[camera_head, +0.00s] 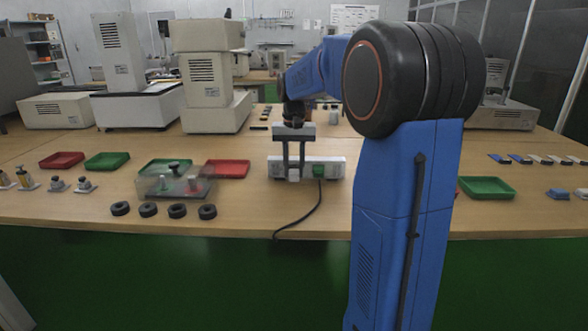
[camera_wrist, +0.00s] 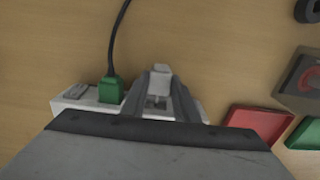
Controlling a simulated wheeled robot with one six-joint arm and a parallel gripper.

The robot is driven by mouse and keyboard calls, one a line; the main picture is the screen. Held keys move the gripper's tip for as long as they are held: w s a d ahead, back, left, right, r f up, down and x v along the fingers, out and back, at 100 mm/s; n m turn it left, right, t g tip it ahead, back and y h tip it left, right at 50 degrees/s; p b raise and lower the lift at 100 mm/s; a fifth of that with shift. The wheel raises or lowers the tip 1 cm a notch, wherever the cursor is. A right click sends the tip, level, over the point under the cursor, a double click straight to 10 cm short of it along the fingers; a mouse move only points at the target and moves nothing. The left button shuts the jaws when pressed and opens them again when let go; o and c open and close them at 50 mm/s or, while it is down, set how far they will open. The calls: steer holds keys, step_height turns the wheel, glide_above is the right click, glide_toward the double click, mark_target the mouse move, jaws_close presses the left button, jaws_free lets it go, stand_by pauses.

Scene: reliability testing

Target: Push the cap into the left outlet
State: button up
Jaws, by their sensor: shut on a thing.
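The white outlet strip (camera_head: 335,164) lies on the table in the head view. A green plug (camera_head: 319,171) sits in it right of centre, with a black cord running to the table's front edge. My gripper (camera_head: 293,167) points down over the strip, left of the plug. In the wrist view, my gripper (camera_wrist: 160,88) is shut on a small light-grey cap (camera_wrist: 161,76). The strip also shows there (camera_wrist: 66,103), partly hidden by my gripper, with the green plug (camera_wrist: 110,90) beside the fingers. The left outlet is hidden, and I cannot tell whether the cap touches it.
Left of the strip are a red tray (camera_head: 227,169), a clear-covered box (camera_head: 173,187) and several black rings (camera_head: 177,210). A green tray (camera_head: 487,187) is at right. Bare table lies in front of the strip, crossed by the cord (camera_head: 303,222).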

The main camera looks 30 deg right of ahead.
mark_target(294, 163)
steer(key=shift+w+d, duration=0.5)
steer(key=shift+w, duration=0.2)
steer(key=shift+w+d, duration=0.45)
steer(key=shift+w, duration=0.2)
stand_by(3.1)
steer(key=o, duration=1.2)
steer(key=shift+o, duration=0.2)
step_height(294, 163, up, 17)
steer(key=shift+r, duration=0.2)
steer(key=shift+a, duration=0.1)
